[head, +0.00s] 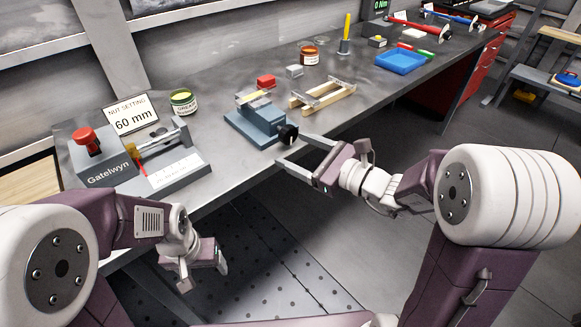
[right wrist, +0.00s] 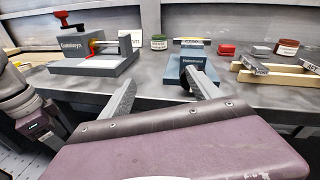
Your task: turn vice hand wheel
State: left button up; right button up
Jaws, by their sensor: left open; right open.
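The blue vice (head: 262,121) stands near the front edge of the bench, left of centre in the head view. Its black hand wheel (head: 289,133) sticks out at the front, toward me. My right gripper (head: 291,150) is open and empty, its fingertips just in front of the wheel and not closed on it. In the right wrist view the vice (right wrist: 192,60) stands beyond the fingers, and the right-hand finger partly covers the wheel. My left gripper (head: 204,276) is open and empty, low in front of the bench and well away from the vice.
A grey fixture (head: 105,168) with a red knob and a "60 mm" sign (head: 131,114) stand to the left. A grease tin (head: 184,102), a red block (head: 266,81) and a wooden cradle (head: 322,95) are near the vice. A blue tray (head: 401,62) lies further right.

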aim_at(291, 137)
jog(key=w+d+f+m+t+h+b, duration=0.1)
jog(key=w+d+f+m+t+b, duration=0.2)
jog(key=d, duration=0.1)
jog(key=x, duration=0.8)
jog(key=shift+w+f, duration=0.25)
jog(key=shift+w, duration=0.1)
jog(key=c, duration=1.4)
jog(key=shift+o, duration=0.2)
jog(key=n+b, duration=0.2)
jog(key=b, duration=0.1)
jog(key=n+b, duration=0.2)
jog(key=b, duration=0.2)
jog(key=n+b, duration=0.2)
jog(key=b, duration=0.1)
jog(key=shift+a+f+b, duration=0.15)
jog(key=shift+f+b, duration=0.15)
jog(key=shift+b, duration=0.05)
pick_arm(q)
notch_tip(291, 137, down, 18)
jog(key=b, duration=0.1)
jog(key=shift+f+b, duration=0.2)
jog(key=shift+b, duration=0.2)
pick_arm(e)
jog(key=shift+r+n, duration=0.2)
jog(key=shift+n, duration=0.4)
pick_arm(q)
jog(key=shift+s, duration=0.1)
